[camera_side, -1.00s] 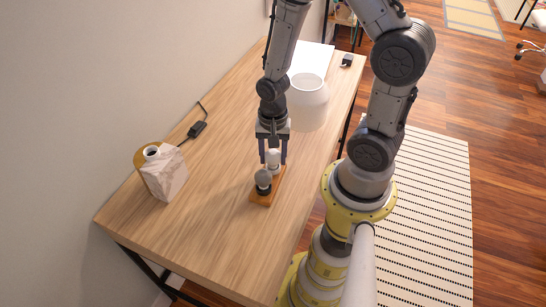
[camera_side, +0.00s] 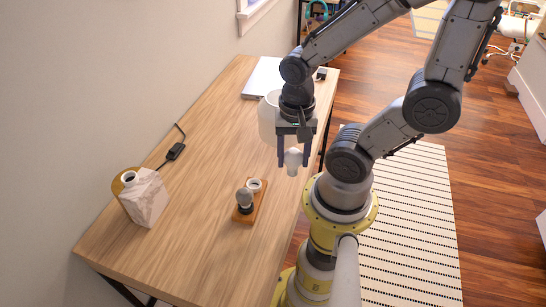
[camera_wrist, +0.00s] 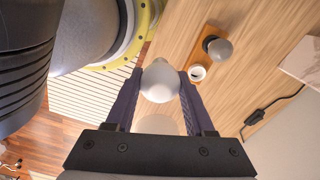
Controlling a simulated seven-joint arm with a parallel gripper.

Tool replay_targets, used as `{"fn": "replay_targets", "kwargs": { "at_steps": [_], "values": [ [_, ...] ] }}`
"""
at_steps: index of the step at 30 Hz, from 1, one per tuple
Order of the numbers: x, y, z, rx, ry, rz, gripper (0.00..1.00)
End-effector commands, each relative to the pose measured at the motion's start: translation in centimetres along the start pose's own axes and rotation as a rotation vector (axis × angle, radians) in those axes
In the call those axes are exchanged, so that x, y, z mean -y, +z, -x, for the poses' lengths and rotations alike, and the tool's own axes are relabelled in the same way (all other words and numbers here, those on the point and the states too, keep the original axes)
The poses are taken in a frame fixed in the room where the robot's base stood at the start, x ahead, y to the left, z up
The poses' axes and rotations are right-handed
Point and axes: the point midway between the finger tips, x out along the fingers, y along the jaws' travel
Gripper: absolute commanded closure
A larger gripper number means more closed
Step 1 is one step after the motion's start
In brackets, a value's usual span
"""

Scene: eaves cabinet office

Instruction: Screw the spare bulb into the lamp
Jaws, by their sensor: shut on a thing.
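My gripper (camera_side: 293,155) is shut on a white bulb (camera_side: 292,165) and holds it in the air above the table's right edge. The bulb also shows between the fingers in the wrist view (camera_wrist: 160,82). A small wooden stand (camera_side: 244,216) lies on the table, with an empty white ring-like holder (camera_side: 254,184) at its far end and a grey bulb (camera_side: 244,197) in its near holder. The lamp (camera_side: 146,199) is a marble block with a brass disc behind it and an open socket (camera_side: 129,177) on top. It stands at the table's left side, well apart from my gripper.
A black switch box (camera_side: 175,151) on a cord lies behind the lamp. A large pale rounded vessel (camera_side: 267,117) stands behind my gripper, with a flat white item (camera_side: 262,77) at the back. The table between stand and lamp is clear.

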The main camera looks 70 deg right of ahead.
Motion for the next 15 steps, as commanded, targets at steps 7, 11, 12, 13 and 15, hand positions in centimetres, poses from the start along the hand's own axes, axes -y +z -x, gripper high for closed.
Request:
{"fn": "replay_targets", "kwargs": {
  "at_steps": [7, 11, 12, 13, 15],
  "values": [
    [-1.9, 1.1, 1.0, -0.001, -0.002, 0.0, 0.82],
    [-2.4, 1.3, 1.2, 0.0, -0.001, 0.001, 0.82],
    [-2.6, 1.4, 1.2, 0.0, -0.001, 0.003, 0.82],
    [-2.7, 1.5, 1.2, 0.0, -0.001, 0.004, 0.82],
    [-2.2, 1.2, 2.0, -0.001, -0.001, 0.008, 0.82]
  ]
}}
